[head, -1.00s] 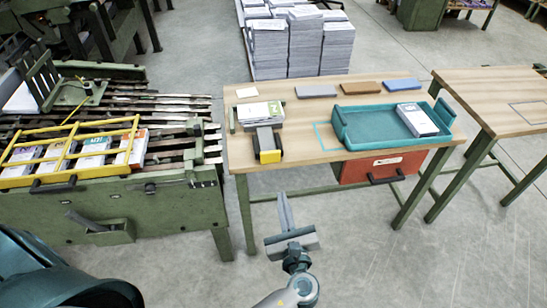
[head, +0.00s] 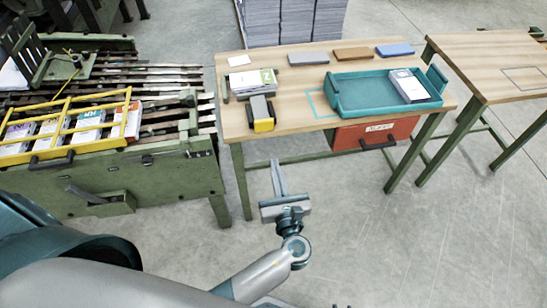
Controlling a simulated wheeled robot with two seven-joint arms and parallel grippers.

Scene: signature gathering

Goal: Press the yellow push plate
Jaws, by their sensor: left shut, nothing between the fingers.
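The yellow push plate (head: 264,125) is the front face of a small dark grey pusher on the near left part of the wooden table. The pusher sits just in front of a stack of printed sheets (head: 251,83). My left gripper (head: 276,163) is shut and empty. In the picture it is below and slightly right of the push plate, in front of the table's near edge, with its fingers pointing toward the table. A clear gap shows between the fingertips and the plate. My right gripper is not in view.
The wooden table (head: 300,85) also holds a teal tray (head: 352,104) with a booklet stack, and several coloured blocks behind. A red drawer (head: 374,133) hangs underneath. A green machine (head: 140,185) with a yellow frame (head: 62,128) stands left. Floor is open in front.

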